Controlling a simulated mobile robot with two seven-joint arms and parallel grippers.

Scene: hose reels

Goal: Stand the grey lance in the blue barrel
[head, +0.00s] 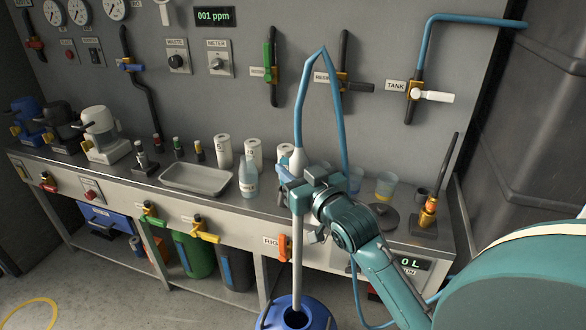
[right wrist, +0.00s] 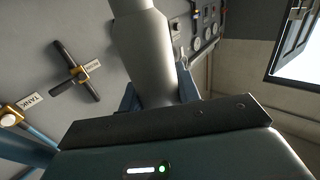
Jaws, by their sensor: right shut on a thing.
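The grey lance (head: 297,250) is upright in the head view, with a blue hose (head: 343,130) looping from its top. My right gripper (head: 297,192) is shut around its upper part, just below the pale grip. The lance's thin lower end reaches the dark opening of the blue barrel (head: 322,314) at the bottom edge. It overlaps the opening in the picture; I cannot tell how deep the tip sits. Most of the barrel is cut off. In the right wrist view the thick grey part of the lance (right wrist: 145,55) rises between the fingers. My left gripper is out of view.
A workbench (head: 110,175) runs along the wall behind the barrel. It carries a metal tray (head: 196,179), a bottle (head: 249,177), white canisters and cups. The floor left of the barrel is open.

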